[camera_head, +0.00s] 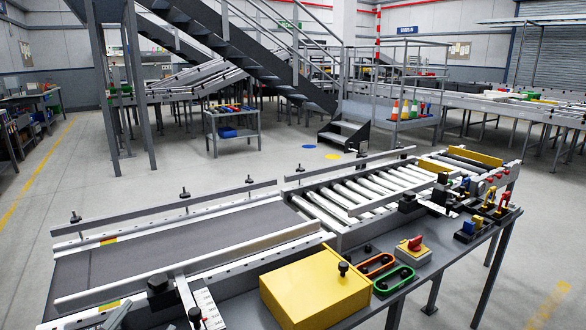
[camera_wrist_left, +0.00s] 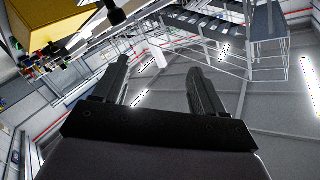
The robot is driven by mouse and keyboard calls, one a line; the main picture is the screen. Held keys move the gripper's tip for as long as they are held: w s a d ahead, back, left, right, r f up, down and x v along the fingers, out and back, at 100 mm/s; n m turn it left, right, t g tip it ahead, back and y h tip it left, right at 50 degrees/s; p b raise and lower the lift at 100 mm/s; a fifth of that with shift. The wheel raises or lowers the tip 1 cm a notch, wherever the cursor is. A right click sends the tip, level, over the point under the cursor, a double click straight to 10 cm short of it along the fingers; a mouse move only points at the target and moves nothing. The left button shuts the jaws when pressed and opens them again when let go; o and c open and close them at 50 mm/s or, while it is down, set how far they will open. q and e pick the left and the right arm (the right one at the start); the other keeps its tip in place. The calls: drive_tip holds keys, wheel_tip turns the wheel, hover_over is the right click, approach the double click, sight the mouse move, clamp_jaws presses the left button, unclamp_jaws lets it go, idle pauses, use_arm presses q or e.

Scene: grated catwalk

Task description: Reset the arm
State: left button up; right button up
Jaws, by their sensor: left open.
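My left gripper (camera_wrist_left: 158,78) shows in the left wrist view, with its two dark fingers spread apart and nothing between them. Beyond the fingers are the hall's structure and light strips, seen at a steep tilt. The yellow box (camera_wrist_left: 45,22) is at the upper left of that view, apart from the fingers. In the head view I cannot clearly make out either gripper. My right gripper is in neither view.
In the head view a conveyor has a grey belt (camera_head: 180,235) and rollers (camera_head: 365,190). In front, a bench holds a yellow box (camera_head: 315,288), a red switch (camera_head: 413,247), and green (camera_head: 394,280) and orange (camera_head: 376,265) frames. Open floor (camera_head: 100,185) lies behind.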

use_arm(q)
drive_tip(key=s+f+n+g, duration=0.5)
drive_tip(key=s+f+g, duration=0.8)
drive_tip(key=s+f, duration=0.7)
drive_tip(key=w+d+f+t+h+b, duration=0.1)
drive_tip(key=w+d+f+t+b, duration=0.15)
drive_tip(key=f+b, duration=0.35)
drive_tip(key=w+d+f+t+h+b, duration=0.1)
drive_tip(key=w+f+t+b, duration=0.25)
drive_tip(key=f, duration=0.55)
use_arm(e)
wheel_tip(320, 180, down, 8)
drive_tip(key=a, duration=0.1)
use_arm(q)
wheel_tip(320, 180, up, 13)
drive_tip(key=t+p, duration=0.1)
drive_tip(key=p, duration=1.3)
drive_tip(key=shift+s+a, duration=0.35)
drive_tip(key=shift+a, duration=0.05)
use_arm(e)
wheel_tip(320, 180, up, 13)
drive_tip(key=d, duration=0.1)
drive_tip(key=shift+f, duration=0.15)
use_arm(q)
drive_tip(key=shift+f, duration=0.15)
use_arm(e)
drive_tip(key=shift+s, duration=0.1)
